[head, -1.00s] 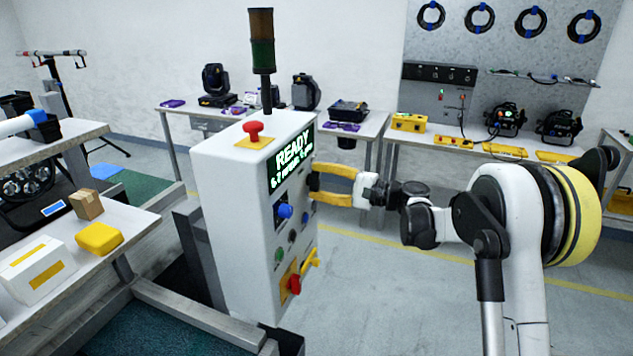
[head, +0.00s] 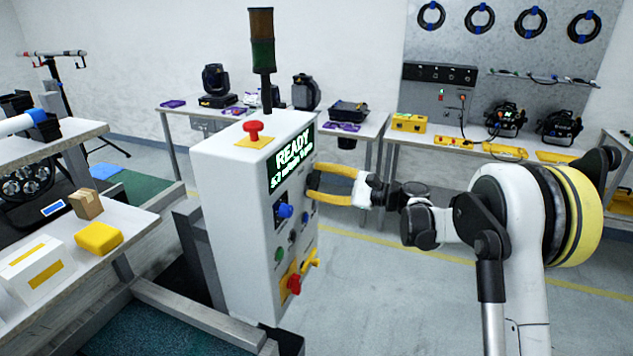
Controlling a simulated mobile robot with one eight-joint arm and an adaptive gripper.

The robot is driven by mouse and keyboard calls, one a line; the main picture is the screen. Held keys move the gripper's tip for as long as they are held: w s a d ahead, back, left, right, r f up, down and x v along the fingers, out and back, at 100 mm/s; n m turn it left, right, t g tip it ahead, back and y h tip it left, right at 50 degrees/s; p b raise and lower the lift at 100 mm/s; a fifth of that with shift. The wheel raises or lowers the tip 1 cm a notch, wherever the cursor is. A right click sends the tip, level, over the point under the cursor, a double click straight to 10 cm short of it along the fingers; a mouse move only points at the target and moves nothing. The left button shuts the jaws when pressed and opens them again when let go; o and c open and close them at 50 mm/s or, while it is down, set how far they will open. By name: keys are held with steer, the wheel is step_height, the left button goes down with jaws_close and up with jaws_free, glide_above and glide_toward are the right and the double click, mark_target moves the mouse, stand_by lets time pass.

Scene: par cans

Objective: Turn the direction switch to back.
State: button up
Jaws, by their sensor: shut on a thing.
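The white control cabinet (head: 228,215) stands in the middle of the head view. Its side panel carries a lit screen reading READY (head: 292,158), a blue knob (head: 284,211), small buttons and a red knob (head: 293,284) on a yellow plate. My gripper (head: 311,188) has its yellow fingers against the panel, below the screen and right of the blue knob. It is shut on a control that the fingertips hide, apparently the direction switch. Its handle and position cannot be made out.
A yellow lever (head: 312,259) sticks out low on the panel. A red mushroom button (head: 253,130) and a signal tower (head: 262,50) stand on top of the cabinet. A shelf with boxes (head: 38,268) is at left.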

steer(key=o, duration=1.2)
steer(key=v, duration=1.2)
